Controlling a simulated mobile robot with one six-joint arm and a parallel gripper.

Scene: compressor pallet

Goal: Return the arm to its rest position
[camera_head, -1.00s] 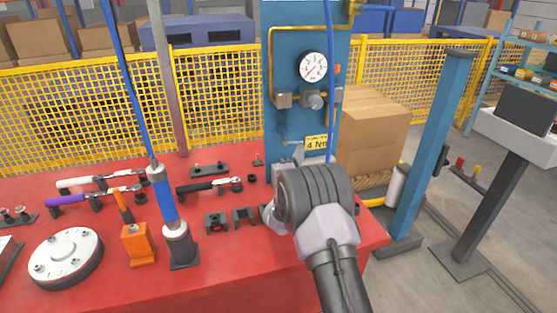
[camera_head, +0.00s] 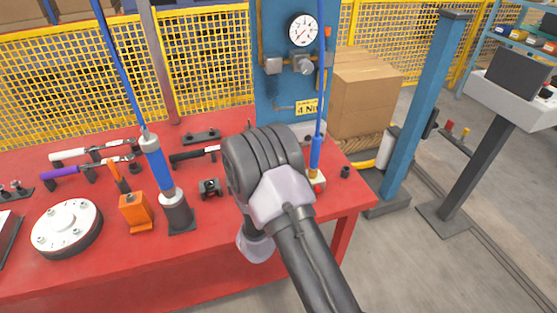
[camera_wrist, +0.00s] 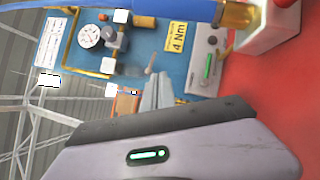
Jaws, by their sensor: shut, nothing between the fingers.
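My arm (camera_head: 300,245) reaches over the right part of the red table in the head view, its dark ribbed wrist joint (camera_head: 262,160) above the tabletop. My gripper (camera_wrist: 157,88) shows in the wrist view as narrow grey fingers, shut and empty, pointing towards the blue panel. In the head view the fingers are hidden behind the wrist. The wrist view is turned on its side and shows a grey device with a green light (camera_wrist: 207,62) near the fingers.
The red table (camera_head: 110,270) carries a round flange (camera_head: 66,228), a blue hanging tool (camera_head: 160,175), an orange holder (camera_head: 136,213) and wrenches. A gauge panel (camera_head: 285,90) stands behind. A blue post (camera_head: 425,110) and boxes (camera_head: 365,90) stand right. Floor at lower right is clear.

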